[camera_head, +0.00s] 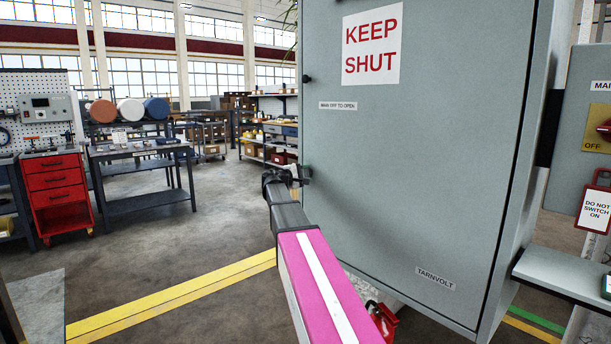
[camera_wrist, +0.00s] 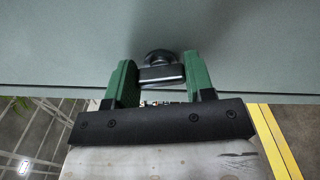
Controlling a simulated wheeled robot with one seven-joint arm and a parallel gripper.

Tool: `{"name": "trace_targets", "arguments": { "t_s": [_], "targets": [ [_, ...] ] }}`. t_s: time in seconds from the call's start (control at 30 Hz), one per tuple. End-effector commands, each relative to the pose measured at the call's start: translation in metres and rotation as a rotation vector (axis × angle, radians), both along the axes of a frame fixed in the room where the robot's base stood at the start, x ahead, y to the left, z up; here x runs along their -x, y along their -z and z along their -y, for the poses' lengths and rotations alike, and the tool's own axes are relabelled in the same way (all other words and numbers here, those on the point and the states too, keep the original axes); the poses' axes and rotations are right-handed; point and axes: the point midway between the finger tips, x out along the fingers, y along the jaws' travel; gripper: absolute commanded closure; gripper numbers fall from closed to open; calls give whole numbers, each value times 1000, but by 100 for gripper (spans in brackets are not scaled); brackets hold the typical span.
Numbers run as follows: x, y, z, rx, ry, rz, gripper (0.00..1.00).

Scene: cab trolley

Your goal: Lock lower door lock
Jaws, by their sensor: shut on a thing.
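The grey cabinet door (camera_head: 430,170) has a "KEEP SHUT" sign and stands closed or nearly so; I cannot tell which. A small dark upper lock (camera_head: 306,78) sits near its left edge. The lower door lock (camera_head: 306,173) is lower on the same edge, partly hidden by my gripper (camera_head: 291,179). In the wrist view, the lower lock shows as a round dark base with a grey bar handle (camera_wrist: 161,73). The green fingers of my gripper (camera_wrist: 160,84) are shut around the handle, one on each side. The handle lies crosswise between the fingers.
A grey box with a yellow "OFF" plate (camera_head: 600,128) and a red-framed "DO NOT SWITCH ON" tag (camera_head: 594,210) are at the right. A grey shelf (camera_head: 565,270) juts out below. A red drawer cabinet (camera_head: 58,190) and workbench (camera_head: 140,155) stand far left. Floor between is clear.

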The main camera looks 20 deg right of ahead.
Motion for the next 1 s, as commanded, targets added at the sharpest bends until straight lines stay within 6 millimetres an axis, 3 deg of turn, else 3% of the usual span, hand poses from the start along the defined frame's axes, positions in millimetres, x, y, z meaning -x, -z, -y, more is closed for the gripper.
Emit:
{"name": "trace_targets", "arguments": {
  "t_s": [0.4,1.0],
  "targets": [
    [1,1,0,-75,2,203,75],
    [1,2,0,-90,1,241,75]
  ]
}}
